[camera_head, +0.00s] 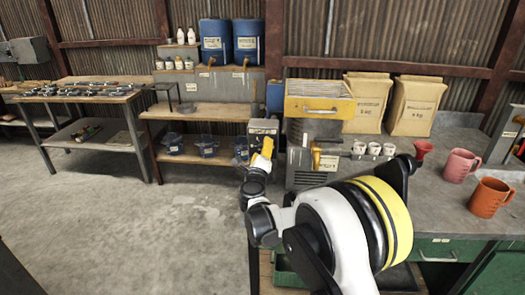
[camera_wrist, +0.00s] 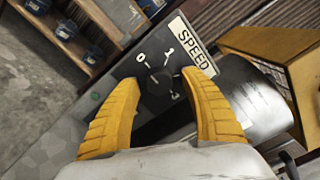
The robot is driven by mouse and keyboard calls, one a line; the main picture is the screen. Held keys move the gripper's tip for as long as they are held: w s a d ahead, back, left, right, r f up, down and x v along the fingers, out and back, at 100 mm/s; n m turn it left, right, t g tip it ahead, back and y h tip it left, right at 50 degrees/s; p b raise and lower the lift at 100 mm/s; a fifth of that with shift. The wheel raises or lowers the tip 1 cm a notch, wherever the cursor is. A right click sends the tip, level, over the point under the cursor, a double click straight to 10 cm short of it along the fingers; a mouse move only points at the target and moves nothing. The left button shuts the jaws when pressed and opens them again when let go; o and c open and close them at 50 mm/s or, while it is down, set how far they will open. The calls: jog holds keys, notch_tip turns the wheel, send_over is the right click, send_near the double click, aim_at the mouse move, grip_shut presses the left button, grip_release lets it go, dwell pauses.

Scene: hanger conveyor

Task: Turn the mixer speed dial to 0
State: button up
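The mixer speed dial (camera_wrist: 158,84) is a small dark knob on a grey panel (camera_wrist: 98,95) with a white SPEED label (camera_wrist: 192,46). Marks 0 and 1 are readable at its upper left and upper right, and a 3 shows at lower right. Which mark the dial points to is not clear. My gripper (camera_wrist: 160,79) has its two yellow fingers apart, one on each side of the dial in this view. I cannot tell whether they touch it. In the head view my gripper (camera_head: 263,154) is in front of the grey mixer box (camera_head: 263,127), and the dial is hidden.
A grey machine with a yellow top (camera_head: 318,107) stands right of the mixer box. A wooden shelf (camera_head: 200,111) stands behind left. The floor at left is clear.

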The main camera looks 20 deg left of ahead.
jog(key=shift+s, duration=0.1)
jog(key=v, duration=1.1)
jog(key=shift+s+d, duration=0.2)
jog(key=shift+s, duration=0.2)
jog(key=s+d+r+n+g+y, duration=0.2)
jog(key=s+d+r+n+y, duration=0.15)
jog(key=d+r+n, duration=1.15)
jog(key=s+d+f+n+g+h, duration=0.2)
jog(key=s+d+f+g, duration=0.1)
jog(key=s+d, duration=0.5)
jog(key=s+d+f+n+g+h, duration=0.2)
jog(key=s+d+f, duration=0.4)
jog(key=s+d, duration=0.3)
jog(key=s+d+f+n+g+h, duration=0.2)
jog(key=s+d+f+g+h, duration=0.1)
jog(key=s+d, duration=0.6)
jog(key=d+f, duration=0.1)
jog(key=d, duration=0.2)
jog(key=shift+d+f+g, duration=0.2)
jog(key=shift+f+g, duration=0.1)
jog(key=shift+f, duration=0.1)
